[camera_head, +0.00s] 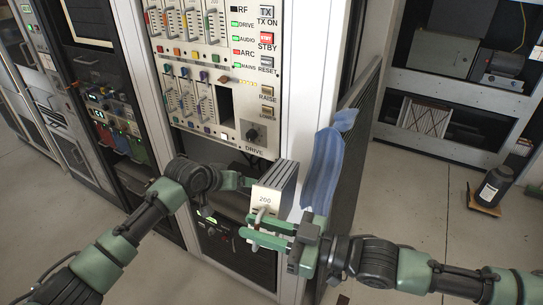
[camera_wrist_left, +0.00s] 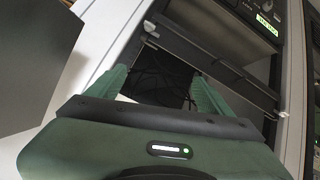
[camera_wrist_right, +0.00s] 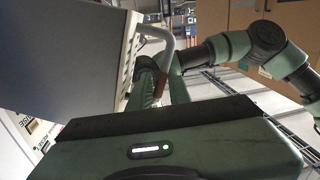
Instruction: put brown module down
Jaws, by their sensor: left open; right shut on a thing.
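My right gripper (camera_head: 262,229) is shut on the handle of a module (camera_head: 268,198), in front of the rack's lower part in the head view. The module has a pale front marked 200 and a grey ribbed body; I cannot make out brown on its front. In the right wrist view the module (camera_wrist_right: 70,50) fills the upper left, and its bent metal handle (camera_wrist_right: 155,33) runs to between the fingers, by a small brown piece. My left gripper (camera_wrist_left: 158,88) is open and empty, facing a dark opening with cables. In the head view its fingers are mostly hidden.
The transmitter rack (camera_head: 190,75) has rows of modules with coloured tabs and a dark empty slot (camera_head: 225,104). A blue cloth (camera_head: 325,168) hangs at its right edge. A dark container (camera_head: 494,186) stands on the floor at right.

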